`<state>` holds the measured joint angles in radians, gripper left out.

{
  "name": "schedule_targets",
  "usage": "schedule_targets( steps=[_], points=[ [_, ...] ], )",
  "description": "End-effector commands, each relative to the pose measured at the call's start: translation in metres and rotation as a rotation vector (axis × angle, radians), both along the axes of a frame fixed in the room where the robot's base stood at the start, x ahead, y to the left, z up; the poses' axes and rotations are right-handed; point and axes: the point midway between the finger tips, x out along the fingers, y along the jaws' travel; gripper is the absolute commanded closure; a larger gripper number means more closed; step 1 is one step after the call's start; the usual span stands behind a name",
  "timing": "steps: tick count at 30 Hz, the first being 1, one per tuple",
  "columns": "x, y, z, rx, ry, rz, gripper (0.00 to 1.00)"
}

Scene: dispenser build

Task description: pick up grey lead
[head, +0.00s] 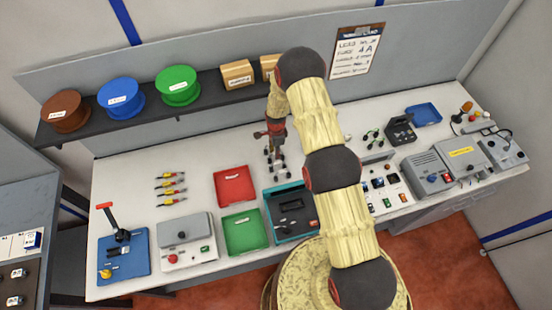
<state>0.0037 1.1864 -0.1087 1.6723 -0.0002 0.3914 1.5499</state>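My gripper (276,167) points down over the back middle of the bench, behind the teal-framed device. Its fingers are small and dark here, and I cannot tell whether they are open or shut or hold anything. I cannot make out a lead that is clearly grey. Several short yellow-and-red pieces with dark ends (171,186) lie in a column at the left of the bench. My arm hides part of the bench middle.
A red tray (235,187), a green tray (244,230) and the teal-framed device (290,236) stand near my gripper. A shelf (208,92) with spools and boxes overhangs the back. Grey instruments (428,172) crowd the right. The back left bench is clear.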

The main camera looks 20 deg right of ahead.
Motion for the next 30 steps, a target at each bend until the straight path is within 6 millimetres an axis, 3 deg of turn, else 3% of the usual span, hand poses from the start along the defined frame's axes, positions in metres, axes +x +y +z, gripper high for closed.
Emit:
schedule_targets(
  steps=[11, 30],
  points=[
    [-0.0001, 0.0000, 0.0001, 0.000, 0.000, 0.000, 1.00],
    [0.0002, 0.0000, 0.0004, 0.000, 0.000, 0.000, 1.00]
  ],
)
